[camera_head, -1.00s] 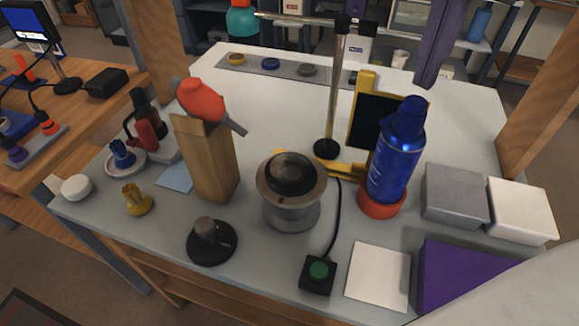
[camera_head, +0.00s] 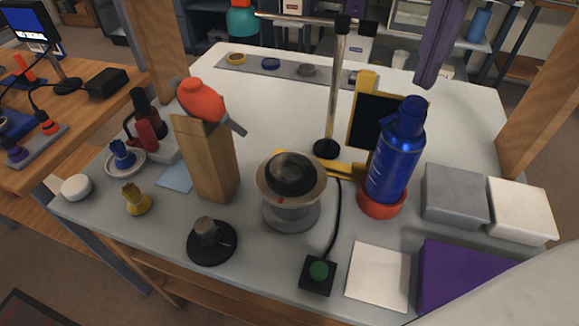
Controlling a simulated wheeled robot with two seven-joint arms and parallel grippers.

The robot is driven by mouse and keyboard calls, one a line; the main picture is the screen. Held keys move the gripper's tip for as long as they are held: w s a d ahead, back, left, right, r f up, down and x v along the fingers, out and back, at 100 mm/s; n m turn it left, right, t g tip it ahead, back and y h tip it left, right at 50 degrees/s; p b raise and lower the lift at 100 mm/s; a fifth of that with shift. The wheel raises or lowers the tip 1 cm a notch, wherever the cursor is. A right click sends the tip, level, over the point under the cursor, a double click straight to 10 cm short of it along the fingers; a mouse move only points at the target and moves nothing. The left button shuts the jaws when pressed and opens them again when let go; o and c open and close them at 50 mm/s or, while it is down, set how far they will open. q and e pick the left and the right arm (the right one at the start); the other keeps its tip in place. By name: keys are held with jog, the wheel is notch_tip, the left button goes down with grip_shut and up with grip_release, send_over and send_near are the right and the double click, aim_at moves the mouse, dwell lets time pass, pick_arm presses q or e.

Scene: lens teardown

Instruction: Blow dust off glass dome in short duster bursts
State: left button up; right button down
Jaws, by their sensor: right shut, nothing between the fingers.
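A clear glass dome (camera_head: 292,168) sits over a dark part on top of a silver round pedestal (camera_head: 291,212) at the table's middle. I cannot make out dust on it. A blue spray can (camera_head: 397,160), which looks like the duster, stands upright in an orange-red ring holder (camera_head: 382,206) to the right of the dome. A pale smooth shape at the bottom right corner is probably my right arm. No fingers of either gripper show, and nothing touches the can or the dome.
A wooden block (camera_head: 212,165) with a red bulb (camera_head: 201,100) stands left of the pedestal. A metal pole (camera_head: 334,95) rises behind it.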

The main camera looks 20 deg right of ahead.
notch_tip(320, 180, up, 5)
jog(key=p, duration=0.3)
jog(key=shift+p, duration=0.4)
dwell(0.5)
